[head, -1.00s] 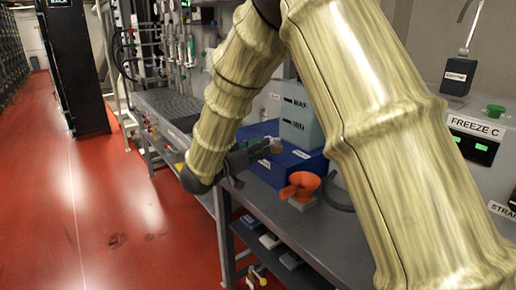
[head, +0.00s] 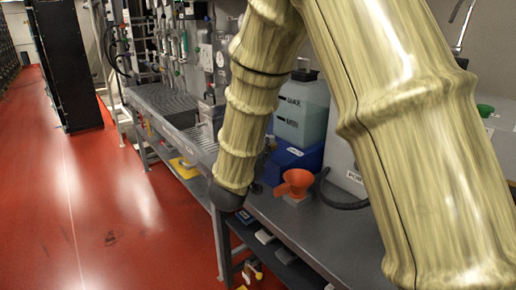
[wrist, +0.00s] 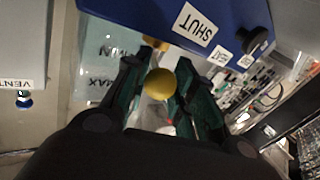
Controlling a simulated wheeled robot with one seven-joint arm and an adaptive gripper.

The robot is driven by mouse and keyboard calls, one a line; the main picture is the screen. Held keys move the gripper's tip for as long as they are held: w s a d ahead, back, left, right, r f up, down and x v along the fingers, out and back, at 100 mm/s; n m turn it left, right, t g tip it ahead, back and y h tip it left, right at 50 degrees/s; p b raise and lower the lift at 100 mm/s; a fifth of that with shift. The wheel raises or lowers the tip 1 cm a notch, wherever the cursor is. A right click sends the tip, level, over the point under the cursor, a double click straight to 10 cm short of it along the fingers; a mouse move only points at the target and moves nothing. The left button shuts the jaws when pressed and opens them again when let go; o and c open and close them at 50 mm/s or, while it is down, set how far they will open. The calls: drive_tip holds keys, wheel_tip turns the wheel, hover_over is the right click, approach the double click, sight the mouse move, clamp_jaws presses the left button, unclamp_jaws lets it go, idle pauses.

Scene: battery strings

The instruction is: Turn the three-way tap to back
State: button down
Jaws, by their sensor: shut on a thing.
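In the wrist view a blue box (wrist: 140,12) carries a white label reading SHUT (wrist: 195,24), smaller labels and a black knob (wrist: 257,40). My gripper (wrist: 166,72) has its dark green fingers shut on a round yellow knob (wrist: 160,84), apparently the tap's handle. A second yellow piece (wrist: 154,42) shows beyond the knob, beside the box. The tap's body and the handle's exact pointing are hidden by the fingers. In the head view the blue box (head: 300,158) is partly seen on the bench, and my forearm hides my gripper and the tap.
The grey bench (head: 300,225) has bare room in front. A red floor (head: 110,200) lies open at left.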

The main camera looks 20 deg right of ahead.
drive_tip(key=c, duration=1.1)
unclamp_jaws()
drive_tip(key=shift+c, duration=0.2)
drive_tip(key=shift+s, duration=0.1)
drive_tip(key=v, duration=1.1)
drive_tip(key=shift+s+a, duration=0.25)
drive_tip(key=shift+s, duration=0.05)
